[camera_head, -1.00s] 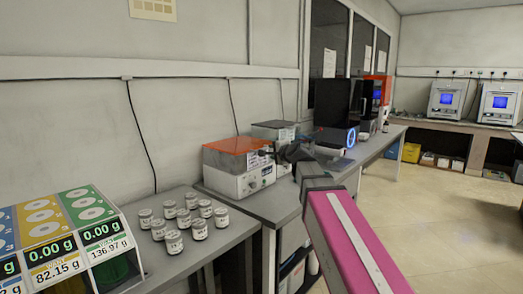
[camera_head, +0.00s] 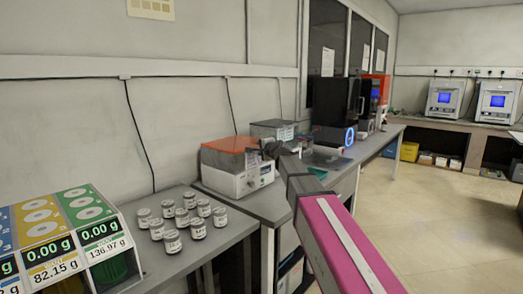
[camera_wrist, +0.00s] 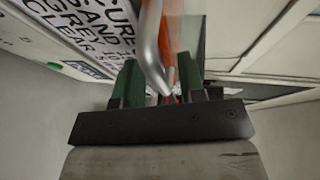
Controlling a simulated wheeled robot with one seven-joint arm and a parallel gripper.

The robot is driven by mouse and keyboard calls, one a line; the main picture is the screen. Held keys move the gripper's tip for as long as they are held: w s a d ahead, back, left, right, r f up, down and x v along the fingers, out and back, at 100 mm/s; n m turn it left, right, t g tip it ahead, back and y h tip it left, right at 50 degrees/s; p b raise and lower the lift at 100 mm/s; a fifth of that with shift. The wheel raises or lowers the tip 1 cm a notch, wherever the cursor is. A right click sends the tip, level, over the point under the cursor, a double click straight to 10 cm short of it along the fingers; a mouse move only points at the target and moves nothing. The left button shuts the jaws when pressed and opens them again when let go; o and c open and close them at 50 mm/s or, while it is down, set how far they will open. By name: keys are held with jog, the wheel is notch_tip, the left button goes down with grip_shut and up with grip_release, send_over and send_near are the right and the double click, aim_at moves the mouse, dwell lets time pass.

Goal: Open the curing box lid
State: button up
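The curing box is a white box (camera_head: 238,182) with a translucent orange lid (camera_head: 228,153), standing shut on the grey bench in the head view. My gripper (camera_head: 268,150) is at the right end of the box's front, by the lid. In the wrist view the green fingers of my gripper (camera_wrist: 158,88) are apart. A bent metal handle (camera_wrist: 153,50) runs between them, nearer the left finger, with orange lid (camera_wrist: 172,35) behind it. Whether a finger touches the handle is unclear. A printed label (camera_wrist: 85,25) shows to the left.
A second box with a grey lid (camera_head: 272,128) stands just behind. Several small labelled jars (camera_head: 180,218) stand on the bench at left, beside a coloured dispenser with weight displays (camera_head: 75,235). A dark machine (camera_head: 335,105) is farther along the bench. The floor (camera_head: 440,215) at right is clear.

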grip_shut()
